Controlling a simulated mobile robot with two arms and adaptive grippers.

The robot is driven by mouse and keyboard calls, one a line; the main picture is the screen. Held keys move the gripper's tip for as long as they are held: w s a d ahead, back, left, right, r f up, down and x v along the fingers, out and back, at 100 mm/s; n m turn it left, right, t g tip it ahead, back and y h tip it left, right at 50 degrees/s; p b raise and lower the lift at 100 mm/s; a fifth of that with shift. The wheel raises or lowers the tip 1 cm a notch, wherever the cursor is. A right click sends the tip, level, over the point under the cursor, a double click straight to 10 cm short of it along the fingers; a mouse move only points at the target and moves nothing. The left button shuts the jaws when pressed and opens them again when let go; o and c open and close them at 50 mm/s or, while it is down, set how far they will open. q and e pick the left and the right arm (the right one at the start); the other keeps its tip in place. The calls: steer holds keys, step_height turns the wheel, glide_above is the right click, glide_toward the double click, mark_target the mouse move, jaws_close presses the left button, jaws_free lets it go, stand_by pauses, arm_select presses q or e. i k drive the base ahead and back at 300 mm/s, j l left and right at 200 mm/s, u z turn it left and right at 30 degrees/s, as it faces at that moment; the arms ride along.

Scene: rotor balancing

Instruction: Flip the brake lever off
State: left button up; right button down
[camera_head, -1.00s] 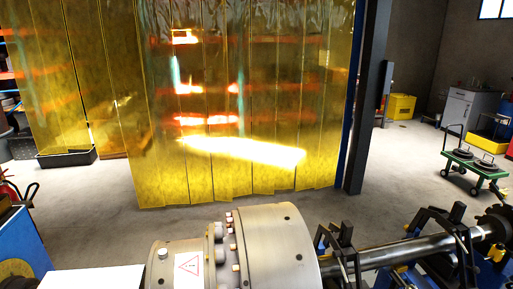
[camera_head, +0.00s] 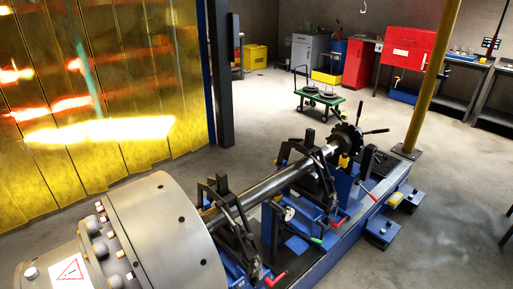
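The balancing machine has a long blue base (camera_head: 325,262) with a steel shaft (camera_head: 262,190) lying across black supports. Several small handles show along it: a red handle (camera_head: 275,279) at the bottom, a green handle (camera_head: 317,241) and a red handle (camera_head: 341,222) in the middle. A black lever (camera_head: 376,131) sticks out to the right beside the dark toothed disc (camera_head: 346,140) at the far end. I cannot tell which of these is the brake lever, or its position. Neither of my grippers is in view.
A large grey drum (camera_head: 165,235) fills the lower left. A yellow strip curtain (camera_head: 90,130) hangs at the left. A yellow post (camera_head: 432,80) stands right of the machine. A green cart (camera_head: 320,102) and red cabinet (camera_head: 358,62) stand behind.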

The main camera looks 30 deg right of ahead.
mark_target(357, 182)
steer(key=z, duration=1.8)
steer(key=i+l, duration=0.25)
steer(key=i, duration=0.25)
steer(key=i+l, duration=0.25)
steer(key=i, duration=0.3)
steer(key=i+l, duration=0.25)
steer(key=i, duration=0.25)
steer(key=i+l+z, duration=0.1)
steer(key=i+l, duration=0.2)
steer(key=i, duration=0.25)
